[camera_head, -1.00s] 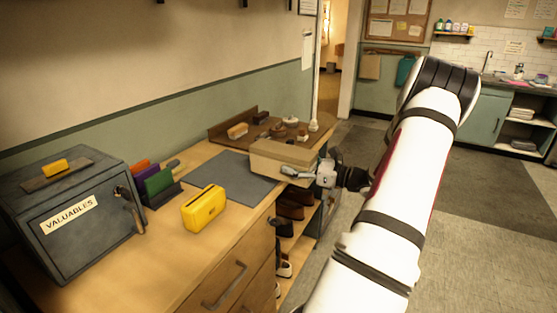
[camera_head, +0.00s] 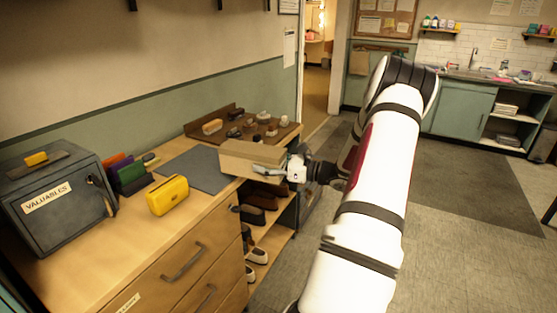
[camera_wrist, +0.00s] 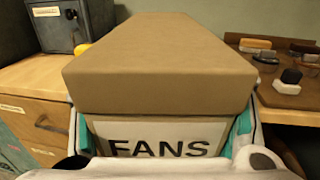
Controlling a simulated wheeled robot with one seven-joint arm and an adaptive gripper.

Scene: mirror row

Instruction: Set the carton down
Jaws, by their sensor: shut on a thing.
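The carton (camera_head: 248,155) is a tan box with a lid. In the wrist view the carton (camera_wrist: 160,65) fills the middle, with a white label reading "FANS" on its near side. My gripper (camera_head: 285,168) is shut on the carton's near end, and its teal-padded fingers (camera_wrist: 158,142) show on both sides of the label. The carton is at the counter's (camera_head: 120,235) front edge, beside the grey mat (camera_head: 192,168). I cannot tell whether its underside touches the counter.
A grey "VALUABLES" safe (camera_head: 50,200) stands at the left. A yellow case (camera_head: 167,195) and several upright coloured items (camera_head: 125,175) are near it. A brown tray (camera_head: 215,142) with brushes lies behind the carton. Open shoe shelves (camera_head: 265,235) are below.

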